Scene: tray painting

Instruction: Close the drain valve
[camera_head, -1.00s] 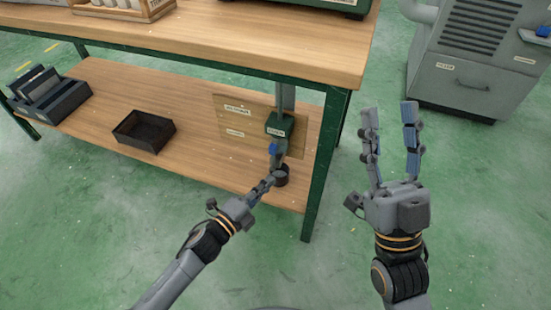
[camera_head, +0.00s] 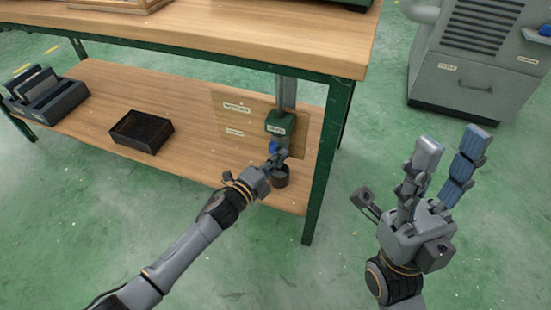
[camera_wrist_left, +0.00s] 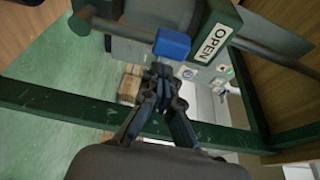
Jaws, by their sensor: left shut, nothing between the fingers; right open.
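The drain valve's green body (camera_head: 281,122) is on a grey vertical pipe above the bench's lower shelf. Its blue handle (camera_head: 273,147) shows just below the body, partly hidden by my left gripper. My right gripper (camera_head: 450,145) is open and empty, right of the bench.
A dark round cup (camera_head: 281,180) stands below the valve. A labelled board (camera_head: 235,122) is behind it. The green bench leg (camera_head: 322,165) stands to the right. A black tray (camera_head: 141,131) and a dark rack (camera_head: 45,95) are further left. A grey cabinet (camera_head: 475,60) is at the back right.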

